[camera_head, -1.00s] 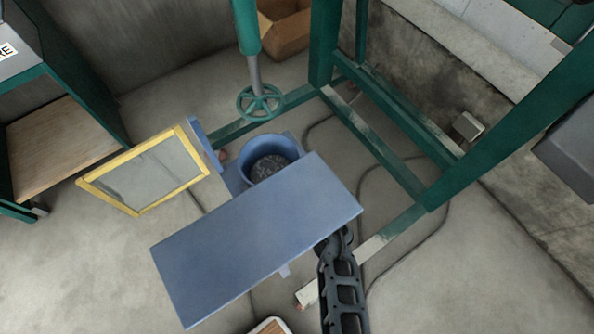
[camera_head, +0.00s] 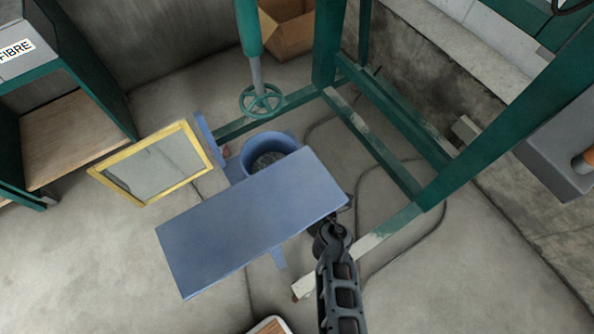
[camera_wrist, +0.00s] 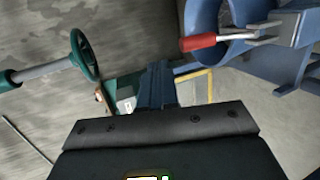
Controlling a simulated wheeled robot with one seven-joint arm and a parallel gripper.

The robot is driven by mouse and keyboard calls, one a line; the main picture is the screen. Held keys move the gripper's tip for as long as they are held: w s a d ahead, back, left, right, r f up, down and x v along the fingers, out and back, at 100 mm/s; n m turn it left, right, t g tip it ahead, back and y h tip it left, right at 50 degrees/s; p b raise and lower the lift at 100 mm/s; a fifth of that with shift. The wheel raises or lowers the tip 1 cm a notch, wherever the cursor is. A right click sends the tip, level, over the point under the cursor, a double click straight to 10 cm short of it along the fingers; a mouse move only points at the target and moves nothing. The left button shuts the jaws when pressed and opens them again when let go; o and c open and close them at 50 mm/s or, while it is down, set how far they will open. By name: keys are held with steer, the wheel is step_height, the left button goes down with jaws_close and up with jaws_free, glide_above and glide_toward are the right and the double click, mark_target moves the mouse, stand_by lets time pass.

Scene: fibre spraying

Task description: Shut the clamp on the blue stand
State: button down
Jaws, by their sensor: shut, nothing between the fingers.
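The blue stand (camera_head: 250,225) is in the middle of the head view, with a flat blue top and a round blue collar (camera_head: 272,142) behind it. In the wrist view, the clamp (camera_wrist: 250,34) is at the upper right on the blue stand (camera_wrist: 295,62). Its red handle (camera_wrist: 203,41) points left across the blue part. I cannot tell how far the clamp is closed. My gripper (camera_wrist: 157,72) is shut and empty, below and left of the red handle, apart from it. In the head view, my fingertips are hidden behind the blue top.
A green handwheel (camera_head: 261,101) hangs behind the collar. A green frame (camera_head: 400,165) stands to the right, and a yellow-edged panel (camera_head: 191,177) to the left. A green cabinet (camera_head: 120,80) is at the far left. Bare floor (camera_head: 480,270) lies at the lower right.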

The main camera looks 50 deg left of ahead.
steer(key=s+d+r+p, duration=0.2)
steer(key=d+r+p, duration=0.3)
steer(key=d, duration=0.2)
steer(key=shift+r, duration=0.4)
stand_by(0.4)
